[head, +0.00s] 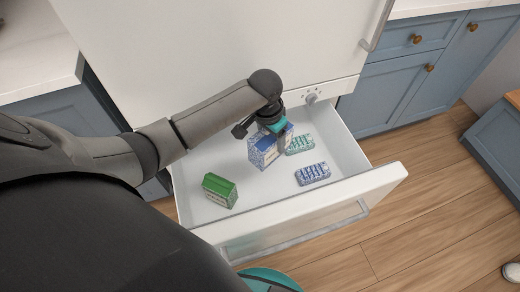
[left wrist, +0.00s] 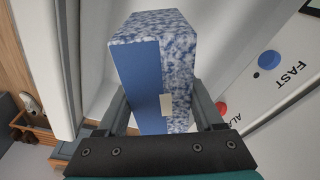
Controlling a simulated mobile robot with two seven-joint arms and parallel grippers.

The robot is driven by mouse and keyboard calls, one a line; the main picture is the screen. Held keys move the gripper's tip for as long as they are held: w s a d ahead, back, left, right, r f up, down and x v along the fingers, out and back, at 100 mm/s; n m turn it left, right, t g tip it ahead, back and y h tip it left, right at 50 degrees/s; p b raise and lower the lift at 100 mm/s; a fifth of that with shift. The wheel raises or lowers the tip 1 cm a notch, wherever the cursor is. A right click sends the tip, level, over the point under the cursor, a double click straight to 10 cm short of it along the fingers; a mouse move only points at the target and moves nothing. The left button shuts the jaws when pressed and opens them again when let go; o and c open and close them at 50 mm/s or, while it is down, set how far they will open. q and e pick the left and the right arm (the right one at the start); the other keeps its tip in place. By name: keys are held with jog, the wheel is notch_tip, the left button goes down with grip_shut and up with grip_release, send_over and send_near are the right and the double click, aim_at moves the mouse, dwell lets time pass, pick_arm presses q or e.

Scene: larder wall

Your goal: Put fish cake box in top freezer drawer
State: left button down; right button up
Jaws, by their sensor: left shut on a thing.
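The box in my left gripper (head: 276,138) is blue and mottled white, most likely the fish cake box (head: 264,152). In the left wrist view the same box (left wrist: 150,75) sits between the two fingers, which are shut on its sides. The gripper holds it over or in the open white freezer drawer (head: 290,213), toward the back right; I cannot tell whether the box touches the drawer floor. My right gripper is in neither view.
Inside the drawer are a green box (head: 219,190) at the front left, a blue-and-white tray (head: 312,174) and a green-and-white tray (head: 300,144) close to the held box. The drawer's middle floor is clear. Blue cabinets (head: 400,85) stand at the right.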

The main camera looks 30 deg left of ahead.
pick_arm(q)
jog(key=shift+m, duration=0.3)
jog(key=f, duration=0.1)
jog(key=w+f+b, duration=0.1)
jog(key=f, duration=0.1)
jog(key=a+f, duration=0.1)
jog(key=shift+w+f+b, duration=0.15)
jog(key=shift+b, duration=0.15)
jog(key=shift+f+b, duration=0.3)
jog(key=shift+f, duration=0.25)
notch_tip(320, 180, down, 7)
jog(key=b, duration=0.8)
send_over(268, 183)
notch_tip(268, 183, down, 8)
jog(key=shift+f+b, duration=0.45)
jog(key=shift+b, duration=0.15)
notch_tip(268, 183, down, 3)
jog(key=shift+r+b, duration=0.1)
jog(key=shift+b, duration=0.85)
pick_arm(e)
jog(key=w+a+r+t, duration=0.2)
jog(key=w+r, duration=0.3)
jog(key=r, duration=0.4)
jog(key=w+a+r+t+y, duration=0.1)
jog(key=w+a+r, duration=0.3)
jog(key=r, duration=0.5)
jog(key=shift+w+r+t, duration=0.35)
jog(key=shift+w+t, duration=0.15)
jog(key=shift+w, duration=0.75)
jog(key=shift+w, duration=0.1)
